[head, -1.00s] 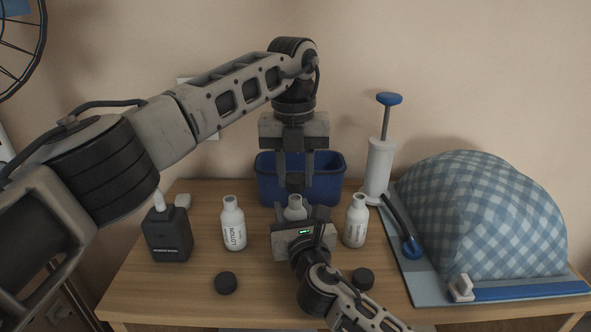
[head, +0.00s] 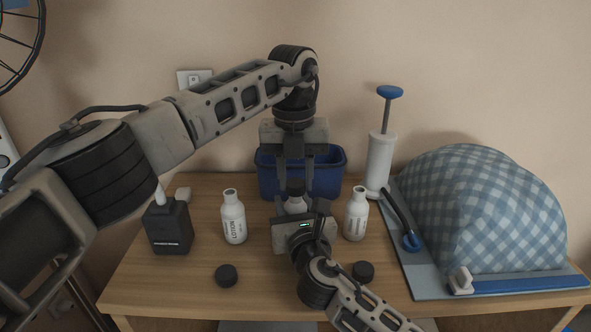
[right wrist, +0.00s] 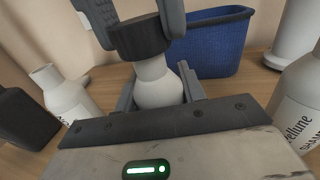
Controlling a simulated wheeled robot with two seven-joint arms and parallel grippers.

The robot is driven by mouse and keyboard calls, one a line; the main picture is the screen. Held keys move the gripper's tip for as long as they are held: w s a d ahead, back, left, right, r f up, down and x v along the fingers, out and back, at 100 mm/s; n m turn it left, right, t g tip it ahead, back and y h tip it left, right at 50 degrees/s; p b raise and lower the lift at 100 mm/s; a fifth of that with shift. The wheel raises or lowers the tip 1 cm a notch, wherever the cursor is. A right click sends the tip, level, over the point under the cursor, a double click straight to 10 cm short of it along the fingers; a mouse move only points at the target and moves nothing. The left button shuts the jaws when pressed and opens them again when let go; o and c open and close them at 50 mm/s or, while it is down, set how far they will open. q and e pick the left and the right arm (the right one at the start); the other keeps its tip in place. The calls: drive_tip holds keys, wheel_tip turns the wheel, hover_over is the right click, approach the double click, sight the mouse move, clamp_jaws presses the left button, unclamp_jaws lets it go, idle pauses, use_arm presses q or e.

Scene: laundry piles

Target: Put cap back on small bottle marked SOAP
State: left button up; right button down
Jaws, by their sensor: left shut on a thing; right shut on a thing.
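The middle small white bottle (head: 296,204) stands in front of the blue basket. Its label is hidden by my right gripper. My right gripper (head: 297,212) is shut around the bottle's body. My left gripper (head: 296,188) points down from above and is shut on a black cap (head: 296,187). In the right wrist view the cap (right wrist: 138,37) sits at the mouth of the bottle (right wrist: 157,85), with no clear gap. I cannot tell whether it is seated.
A LOTION bottle (head: 233,217) stands uncapped at left, another uncapped bottle (head: 356,215) at right. Two loose black caps (head: 227,275) (head: 363,271) lie in front.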

use_arm(q)
drive_tip(key=shift+f, duration=0.6)
idle(0.5)
